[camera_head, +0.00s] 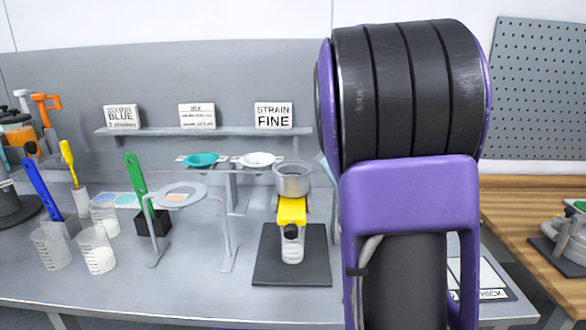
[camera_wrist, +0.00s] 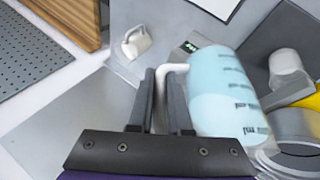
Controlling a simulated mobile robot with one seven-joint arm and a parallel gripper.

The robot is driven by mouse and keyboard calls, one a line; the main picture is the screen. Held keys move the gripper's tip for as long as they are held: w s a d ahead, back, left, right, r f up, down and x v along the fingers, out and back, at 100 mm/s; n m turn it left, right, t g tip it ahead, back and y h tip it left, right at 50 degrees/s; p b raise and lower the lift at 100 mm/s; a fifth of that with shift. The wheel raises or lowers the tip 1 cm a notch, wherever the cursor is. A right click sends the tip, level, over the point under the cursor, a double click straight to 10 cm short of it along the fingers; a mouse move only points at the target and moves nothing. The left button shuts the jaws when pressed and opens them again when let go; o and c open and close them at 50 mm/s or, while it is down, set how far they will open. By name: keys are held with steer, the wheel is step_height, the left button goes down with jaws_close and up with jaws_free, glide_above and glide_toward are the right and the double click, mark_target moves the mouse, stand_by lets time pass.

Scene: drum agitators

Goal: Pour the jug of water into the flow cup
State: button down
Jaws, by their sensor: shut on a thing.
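My gripper (camera_wrist: 162,84) is shut on the white handle of the jug (camera_wrist: 230,95), a pale blue vessel with dark graduation marks. In the wrist view the jug is right of the fingers, close to the metal flow cup (camera_wrist: 296,132); I cannot tell its exact tilt or whether they touch. In the head view my arm hides the gripper and nearly all of the jug; a pale blue edge (camera_head: 326,172) shows beside the arm. The flow cup (camera_head: 292,180) sits on a yellow holder (camera_head: 292,212) above a clear beaker (camera_head: 292,248) on a dark base plate (camera_head: 262,268).
A ring stand (camera_head: 181,192), a green-handled tool (camera_head: 136,180) and several beakers (camera_head: 98,250) stand left on the grey bench. A shelf with signs (camera_head: 273,116) is behind. A small white mug (camera_wrist: 137,42) shows in the wrist view. The bench front left of the plate is clear.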

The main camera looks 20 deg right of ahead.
steer(key=shift+w+a+r+h+b, duration=0.15)
steer(key=shift+a+r+h, duration=0.15)
steer(key=shift+r, duration=0.1)
steer(key=shift+w+a+r+h+b, duration=0.1)
steer(key=shift+a+r+h+b, duration=0.05)
steer(key=shift+a+r+h, duration=0.2)
stand_by(0.7)
steer(key=shift+r, duration=0.25)
steer(key=shift+w+a+r+n+g+h+b, duration=0.15)
steer(key=shift+a+r+g+h+b, duration=0.1)
steer(key=shift+r+h, duration=0.2)
steer(key=shift+w+a+r+n+g+h+b, duration=0.15)
steer(key=shift+r+g+h, duration=0.15)
steer(key=shift+r, duration=0.25)
stand_by(1.5)
